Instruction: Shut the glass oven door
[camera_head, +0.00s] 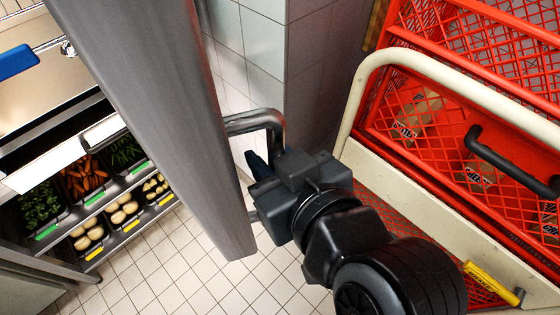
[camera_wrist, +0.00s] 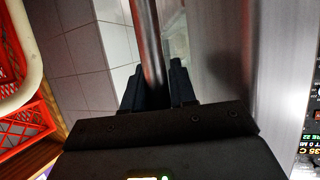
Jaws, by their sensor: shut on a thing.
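The oven door (camera_head: 150,90) shows as a tall grey metal slab, seen nearly edge-on in the head view, standing out over the tiled floor. Its bar handle (camera_head: 262,118) juts out on the right side. My gripper (camera_head: 262,170) is at the handle, its dark fingers partly hidden behind its own body. In the wrist view my gripper (camera_wrist: 157,85) has one finger on each side of the round metal handle bar (camera_wrist: 148,45), shut on it. The door face (camera_wrist: 215,50) lies just right of the fingers. The glass and the oven's opening cannot be made out.
A red mesh crate cart (camera_head: 430,110) with a cream tube frame (camera_head: 350,105) stands close at the right of my arm. A tiled wall corner (camera_head: 290,60) is behind the handle. Vegetable bins (camera_head: 85,180) are at the left. Tiled floor (camera_head: 180,260) shows below.

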